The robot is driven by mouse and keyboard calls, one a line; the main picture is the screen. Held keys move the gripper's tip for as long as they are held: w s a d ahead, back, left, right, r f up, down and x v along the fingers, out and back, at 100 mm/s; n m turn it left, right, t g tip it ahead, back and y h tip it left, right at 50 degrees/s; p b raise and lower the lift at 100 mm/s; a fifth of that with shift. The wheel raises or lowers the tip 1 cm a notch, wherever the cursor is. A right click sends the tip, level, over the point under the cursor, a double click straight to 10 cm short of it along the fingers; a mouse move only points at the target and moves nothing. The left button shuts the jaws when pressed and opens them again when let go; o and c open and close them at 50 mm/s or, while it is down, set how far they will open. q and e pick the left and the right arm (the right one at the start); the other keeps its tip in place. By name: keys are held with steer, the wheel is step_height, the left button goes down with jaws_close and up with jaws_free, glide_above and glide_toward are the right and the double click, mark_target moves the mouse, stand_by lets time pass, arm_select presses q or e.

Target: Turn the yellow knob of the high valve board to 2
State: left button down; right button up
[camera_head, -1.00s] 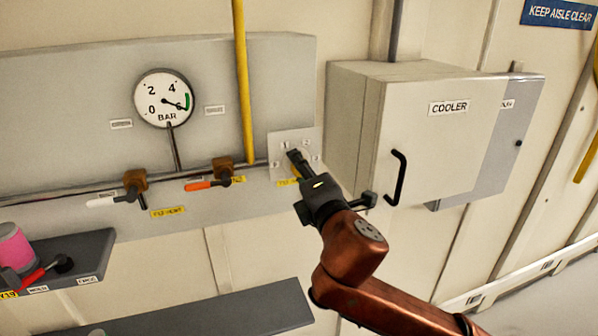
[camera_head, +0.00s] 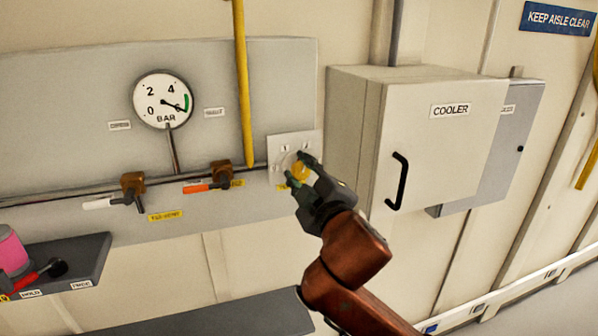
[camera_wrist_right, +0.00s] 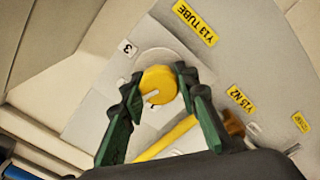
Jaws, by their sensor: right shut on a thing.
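The yellow knob (camera_head: 299,171) sits on a pale square plate (camera_head: 276,146) at the right end of the grey valve board (camera_head: 70,90). It also shows in the right wrist view (camera_wrist_right: 158,84), with a short white mark on its face. My right gripper (camera_head: 298,168) is shut on the knob, one finger on each side; the wrist view shows the same fingers (camera_wrist_right: 158,80). A "3" label (camera_wrist_right: 127,48) shows beside the knob in the wrist view. The small labels on the plate are partly hidden by a finger in the head view. My left gripper is not in view.
A cooler cabinet (camera_head: 440,150) with a black handle stands out from the wall just right of the plate. A yellow pipe (camera_head: 242,90) runs down left of it. Two lever valves (camera_head: 220,176) and a gauge (camera_head: 163,100) lie further left. A shelf (camera_head: 200,318) is below.

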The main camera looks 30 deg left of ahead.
steer(key=shift+f+m, duration=0.1)
steer(key=shift+m, duration=0.9)
steer(key=o, duration=1.2)
steer(key=v, duration=1.2)
